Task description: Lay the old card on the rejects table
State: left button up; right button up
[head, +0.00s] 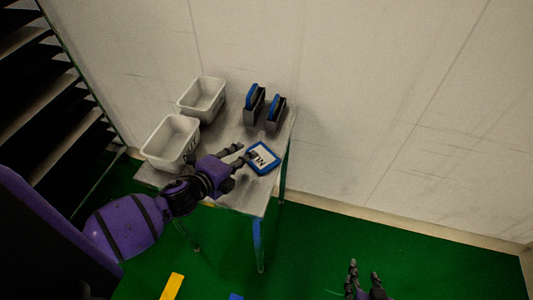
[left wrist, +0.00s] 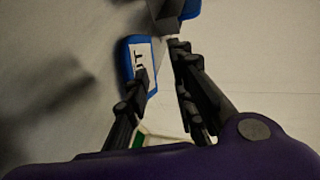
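A blue-rimmed card (head: 263,158) with a white face and dark lettering is at the right side of a small light table (head: 248,197). I cannot tell whether it lies flat or is slightly raised. My left gripper (head: 243,153) is at the card's left edge with its fingers apart. In the left wrist view, the card (left wrist: 132,52) shows beyond the left gripper (left wrist: 158,62), and one finger overlaps its face. I see no firm closure on it. My right gripper (head: 364,268) is low in the head view, away from the table, fingers apart and empty.
Two white bins (head: 171,142) (head: 203,97) stand on the table's left side. Two dark holders with blue cards (head: 254,104) (head: 274,112) stand at its back. A dark rack (head: 45,90) is at left. A wall is behind; green floor is clear at right.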

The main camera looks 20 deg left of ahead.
pick_arm(q)
jog(key=shift+f, duration=0.1)
jog(key=shift+s+r, duration=0.1)
jog(key=shift+r, duration=0.25)
notch_tip(320, 180, up, 6)
jog(key=s+a, duration=0.1)
jog(key=s, duration=0.1)
jog(key=shift+s+r, duration=0.2)
jog(key=shift+s, duration=0.05)
